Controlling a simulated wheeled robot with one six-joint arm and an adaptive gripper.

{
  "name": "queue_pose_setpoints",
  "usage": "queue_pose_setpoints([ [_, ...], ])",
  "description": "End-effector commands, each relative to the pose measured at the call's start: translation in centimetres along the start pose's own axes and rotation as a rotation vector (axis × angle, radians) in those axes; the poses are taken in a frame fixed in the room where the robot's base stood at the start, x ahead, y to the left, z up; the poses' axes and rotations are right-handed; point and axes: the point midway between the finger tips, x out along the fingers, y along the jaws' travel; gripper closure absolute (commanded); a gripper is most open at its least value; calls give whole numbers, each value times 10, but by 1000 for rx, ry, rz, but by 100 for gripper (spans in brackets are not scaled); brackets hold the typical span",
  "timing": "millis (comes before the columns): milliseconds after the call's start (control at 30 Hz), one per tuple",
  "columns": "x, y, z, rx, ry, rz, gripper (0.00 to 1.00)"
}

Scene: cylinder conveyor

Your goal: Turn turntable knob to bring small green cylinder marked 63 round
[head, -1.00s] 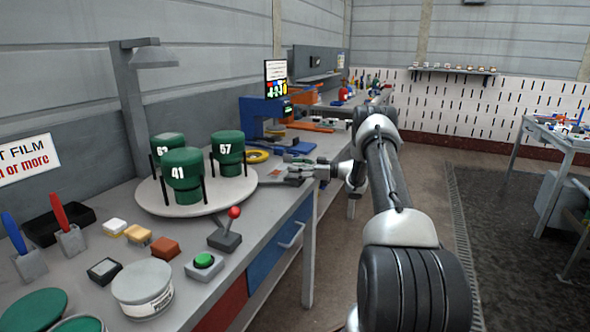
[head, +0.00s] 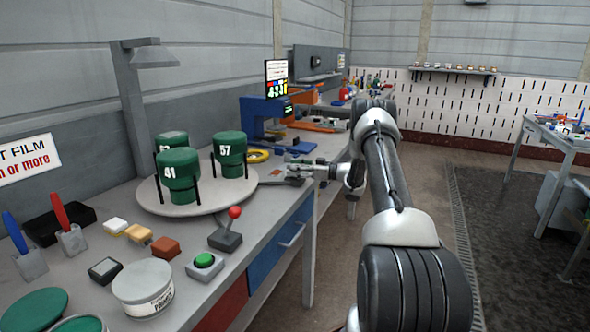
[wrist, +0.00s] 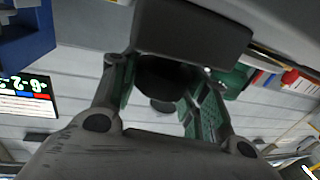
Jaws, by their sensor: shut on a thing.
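The round white turntable (head: 205,209) stands on the bench and bears three green cylinders in dark upright holders. The cylinder marked 41 (head: 180,170) is at the front and the one marked 57 (head: 230,147) at the right. The third cylinder (head: 172,138) is behind 41, mostly hidden, with only a 6 partly readable. My gripper (head: 303,163) is low over the bench, right of the turntable. In the wrist view its fingers (wrist: 160,105) are shut on a dark round knob (wrist: 168,75) below a dark block (wrist: 192,28).
A red-topped lever (head: 228,238) and green button (head: 204,261) stand at the bench's front edge. A blue machine (head: 262,118) and yellow ring (head: 258,156) are behind my gripper. A lamp post (head: 132,105) rises behind the turntable. The floor right of the bench is clear.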

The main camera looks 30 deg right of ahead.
Motion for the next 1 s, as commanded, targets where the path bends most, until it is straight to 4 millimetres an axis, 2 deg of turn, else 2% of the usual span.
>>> queue_pose_setpoints([
  [500, 2, -2, 0, 3, -1, 416, 79],
  [1000, 1, -1, 0, 1, -1, 592, 79],
])
